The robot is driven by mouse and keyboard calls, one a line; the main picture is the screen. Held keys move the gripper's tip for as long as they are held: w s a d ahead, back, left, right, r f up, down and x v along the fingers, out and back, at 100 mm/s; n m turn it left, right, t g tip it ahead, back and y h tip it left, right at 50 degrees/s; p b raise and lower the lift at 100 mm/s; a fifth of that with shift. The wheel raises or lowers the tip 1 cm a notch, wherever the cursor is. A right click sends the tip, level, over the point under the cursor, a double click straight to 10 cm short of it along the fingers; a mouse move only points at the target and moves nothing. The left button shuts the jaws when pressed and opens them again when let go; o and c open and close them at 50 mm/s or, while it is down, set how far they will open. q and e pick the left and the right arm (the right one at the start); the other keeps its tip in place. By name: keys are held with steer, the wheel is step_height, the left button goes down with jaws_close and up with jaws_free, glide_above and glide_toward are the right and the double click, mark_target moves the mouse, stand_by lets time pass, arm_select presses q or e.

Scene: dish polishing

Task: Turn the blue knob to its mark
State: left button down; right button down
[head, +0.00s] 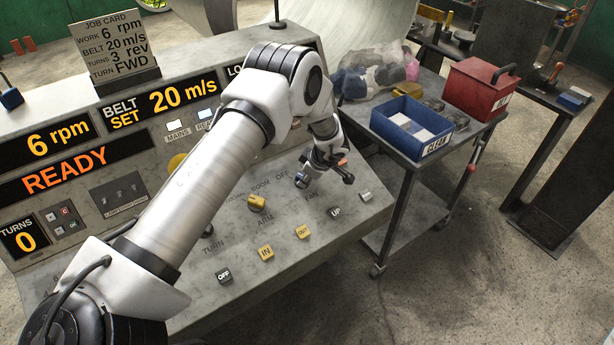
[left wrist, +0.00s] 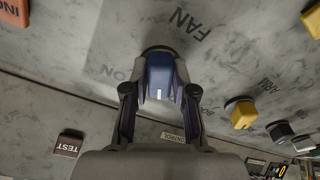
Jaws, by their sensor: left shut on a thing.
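The blue knob (left wrist: 160,76) sits on the grey sloping panel in the left wrist view, with a dark round base behind it. My left gripper (left wrist: 160,92) is shut on it, one finger on each side. In the head view my left gripper (head: 325,178) is low at the right part of the console, beside the FAN lettering, and its fingers and wrist hide most of the knob. A FAN label (left wrist: 186,24) lies beyond the knob. My right gripper is not in view.
Yellow knob (head: 257,202), IN button (head: 266,253), OUT button (head: 303,231) and OFF switch (head: 224,275) stand on the console near my arm. The display (head: 66,173) reads READY. A cart to the right holds a blue bin (head: 412,128) and red box (head: 480,88).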

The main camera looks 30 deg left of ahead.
arm_select(q)
steer(key=m, duration=0.1)
steer(key=m+p, duration=0.1)
steer(key=m, duration=0.1)
steer(key=shift+s+m, duration=0.25)
steer(key=shift+m, duration=0.05)
steer(key=m+t+p, duration=0.1)
steer(key=m+p, duration=0.1)
steer(key=m, duration=0.1)
steer(key=shift+a+m, duration=0.1)
steer(key=shift+m, duration=0.3)
steer(key=m+p, duration=0.1)
steer(key=m, duration=0.2)
steer(key=shift+s+m, duration=0.15)
steer(key=shift+m, duration=0.15)
steer(key=shift+a+m+t+h+p, duration=0.1)
steer(key=shift+m+t+h+p, duration=0.2)
steer(key=shift+m+p, duration=0.95)
steer(key=shift+m+b, duration=0.3)
steer(key=shift+m, duration=0.25)
steer(key=c, duration=1.2)
jaws_free()
steer(key=shift+o, duration=1.3)
steer(key=shift+f, duration=0.1)
steer(key=shift+w+a+f, duration=0.1)
steer(key=shift+w+a, duration=0.05)
steer(key=shift+w, duration=0.05)
